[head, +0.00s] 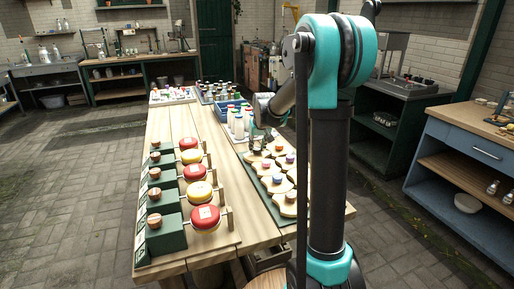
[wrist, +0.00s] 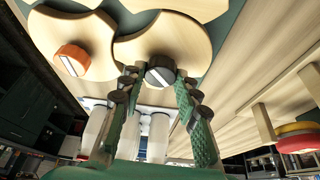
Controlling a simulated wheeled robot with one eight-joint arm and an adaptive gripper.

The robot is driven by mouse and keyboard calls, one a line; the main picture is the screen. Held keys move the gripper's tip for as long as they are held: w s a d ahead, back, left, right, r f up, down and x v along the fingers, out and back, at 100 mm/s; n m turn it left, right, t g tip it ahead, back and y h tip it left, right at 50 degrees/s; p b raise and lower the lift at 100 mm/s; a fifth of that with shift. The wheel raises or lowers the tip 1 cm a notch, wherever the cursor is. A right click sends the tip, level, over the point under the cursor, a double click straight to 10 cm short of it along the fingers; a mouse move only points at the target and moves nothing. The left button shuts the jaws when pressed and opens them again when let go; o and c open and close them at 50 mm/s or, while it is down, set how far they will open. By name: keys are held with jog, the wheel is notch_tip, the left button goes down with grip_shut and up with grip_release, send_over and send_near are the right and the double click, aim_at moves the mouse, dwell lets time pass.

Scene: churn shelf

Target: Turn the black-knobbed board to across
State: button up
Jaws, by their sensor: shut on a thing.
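The black knob (wrist: 160,76) shows in the wrist view with a pale stripe on its face. It sits at the edge of its pale wooden board (wrist: 165,40), which has a curved, scalloped outline. My gripper (wrist: 157,84) has its green fingers on either side of the black knob and is shut on it. In the head view my gripper (head: 257,137) is at the far end of the board group, and it largely hides the black knob there. A board with an orange knob (wrist: 72,60) lies beside it in the wrist view.
Several other knobbed boards lie on a green panel (head: 262,180) on the table (head: 183,125). White bottles (head: 238,124) and a blue crate (head: 224,112) stand just beyond my gripper. Red and yellow discs on green blocks (head: 170,235) line the table's left side.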

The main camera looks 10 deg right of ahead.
jog(key=n+y, duration=0.1)
jog(key=n, duration=0.1)
jog(key=n+y, duration=0.1)
jog(key=n, duration=0.2)
jog(key=shift+d+n+g, duration=0.15)
jog(key=shift+n+g, duration=0.15)
jog(key=shift+g, duration=0.1)
jog(key=shift+w+n+g+y, duration=0.1)
jog(key=shift+n+g+y, duration=0.25)
jog(key=shift+n, duration=0.75)
jog(key=shift+w+n+g+y, duration=0.1)
jog(key=shift+n+g+y, duration=0.2)
jog(key=shift+n, duration=0.8)
jog(key=shift+s, duration=0.1)
jog(key=o, duration=1.2)
jog(key=shift+c, duration=0.2)
jog(key=v, duration=1.2)
jog(key=shift+d, duration=0.1)
